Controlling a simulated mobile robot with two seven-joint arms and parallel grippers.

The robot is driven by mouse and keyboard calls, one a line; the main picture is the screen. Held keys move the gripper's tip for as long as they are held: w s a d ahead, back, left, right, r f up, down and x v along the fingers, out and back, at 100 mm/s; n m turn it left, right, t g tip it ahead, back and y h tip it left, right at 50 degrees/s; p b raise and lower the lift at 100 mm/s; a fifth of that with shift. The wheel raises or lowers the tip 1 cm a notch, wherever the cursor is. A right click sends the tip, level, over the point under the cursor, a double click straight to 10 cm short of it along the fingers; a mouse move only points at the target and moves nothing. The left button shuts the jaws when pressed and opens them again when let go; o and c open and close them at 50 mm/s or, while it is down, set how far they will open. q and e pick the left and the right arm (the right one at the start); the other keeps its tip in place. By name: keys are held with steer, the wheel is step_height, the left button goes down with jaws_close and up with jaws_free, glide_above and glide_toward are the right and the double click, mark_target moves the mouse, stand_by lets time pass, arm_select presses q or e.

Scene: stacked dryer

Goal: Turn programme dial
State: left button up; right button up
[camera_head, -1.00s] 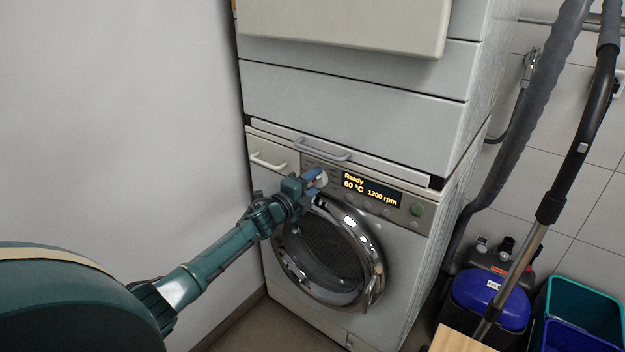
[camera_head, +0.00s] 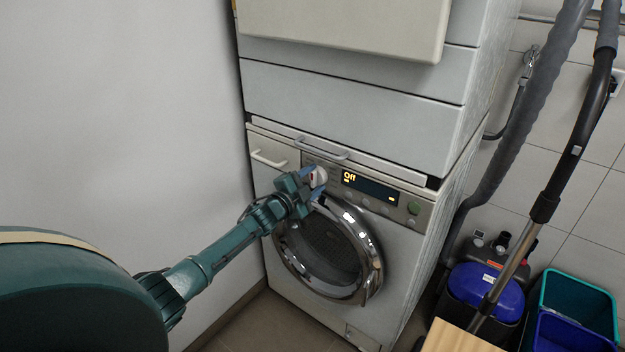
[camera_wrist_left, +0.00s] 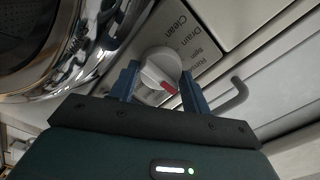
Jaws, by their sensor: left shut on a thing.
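The programme dial (camera_head: 321,176) is a white round knob with a red mark, on the washing machine's control panel, left of the display. It also shows in the left wrist view (camera_wrist_left: 160,66), beside printed words such as "Clean" and "Drain". My left gripper (camera_head: 315,181) is shut on the dial, with one blue finger on each side of it in the left wrist view (camera_wrist_left: 160,75). The display (camera_head: 371,188) reads "Off". In the head view the gripper hides part of the dial. My right gripper is not in view.
The round door (camera_head: 330,250) lies just below the panel, with a drawer handle (camera_head: 268,159) to the left. A wall is close on the left. A vacuum cleaner (camera_head: 485,290) and bins stand at right.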

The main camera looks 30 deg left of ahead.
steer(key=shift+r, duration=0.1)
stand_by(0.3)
arm_select(q)
steer(key=o, duration=1)
steer(key=shift+c, duration=0.2)
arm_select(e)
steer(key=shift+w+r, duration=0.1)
arm_select(q)
steer(key=shift+s, duration=0.15)
steer(key=shift+s, duration=0.3)
steer(key=s+a+p, duration=0.1)
steer(key=s+p, duration=0.1)
steer(key=s, duration=1)
steer(key=shift+s, duration=0.15)
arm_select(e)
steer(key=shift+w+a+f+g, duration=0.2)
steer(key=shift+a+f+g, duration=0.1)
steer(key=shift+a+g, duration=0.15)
